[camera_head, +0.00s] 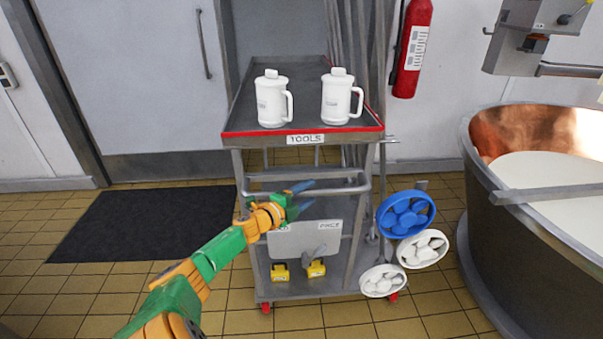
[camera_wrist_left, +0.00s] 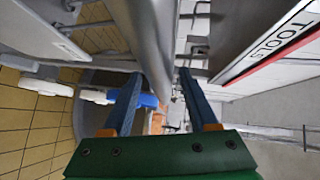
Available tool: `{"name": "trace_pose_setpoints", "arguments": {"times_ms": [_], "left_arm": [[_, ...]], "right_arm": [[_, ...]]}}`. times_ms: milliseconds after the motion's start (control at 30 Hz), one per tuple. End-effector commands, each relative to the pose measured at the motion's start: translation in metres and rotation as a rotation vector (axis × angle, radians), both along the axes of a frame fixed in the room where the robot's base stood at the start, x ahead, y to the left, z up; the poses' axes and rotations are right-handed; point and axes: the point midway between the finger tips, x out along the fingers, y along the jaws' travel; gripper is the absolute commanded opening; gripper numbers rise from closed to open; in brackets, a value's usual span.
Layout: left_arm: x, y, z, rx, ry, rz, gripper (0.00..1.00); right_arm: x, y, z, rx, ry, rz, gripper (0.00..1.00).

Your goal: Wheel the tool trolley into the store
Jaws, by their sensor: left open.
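The grey tool trolley (camera_head: 255,150) stands upright, with a red-edged top tray and a "TOOLS" label. Its push bar (camera_head: 345,189) runs across the front below the tray. My left gripper (camera_head: 303,197) is open at the bar's left half. In the left wrist view the bar (camera_wrist_left: 143,40) shows between the two blue fingers (camera_wrist_left: 160,78); I cannot tell whether they touch it. Two white lidded jugs (camera_head: 272,98) (camera_head: 338,97) stand on the tray. A grey opening or panel (camera_head: 275,30) is behind the trolley. My right gripper is not in view.
Round brushes, one blue (camera_head: 405,214) and two white (camera_head: 422,249), hang at the trolley's right side. A copper vat (camera_head: 500,215) stands close on the right. A fire extinguisher (camera_head: 412,48) hangs on the wall. A dark mat (camera_head: 140,222) lies left, before a closed door (camera_head: 140,80).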

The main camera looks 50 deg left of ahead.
Motion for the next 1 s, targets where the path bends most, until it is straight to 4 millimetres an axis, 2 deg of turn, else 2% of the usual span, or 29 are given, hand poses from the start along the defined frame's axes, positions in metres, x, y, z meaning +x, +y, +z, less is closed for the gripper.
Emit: {"name": "trace_pose_setpoints", "arguments": {"times_ms": [300, 433, 933, 1000], "left_arm": [[-0.045, -0.005, 0.008, -0.001, 0.004, -0.002, 0.59], [-0.058, -0.007, 0.009, -0.001, 0.003, -0.001, 0.59], [-0.062, -0.007, 0.009, 0.0, 0.0, 0.0, 0.59], [-0.063, -0.011, 0.004, -0.022, 0.011, 0.014, 0.59]], "right_arm": [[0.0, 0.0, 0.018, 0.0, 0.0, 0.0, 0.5], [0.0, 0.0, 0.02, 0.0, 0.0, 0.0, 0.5], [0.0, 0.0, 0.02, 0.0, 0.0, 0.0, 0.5], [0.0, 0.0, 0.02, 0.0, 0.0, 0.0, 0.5]]}}
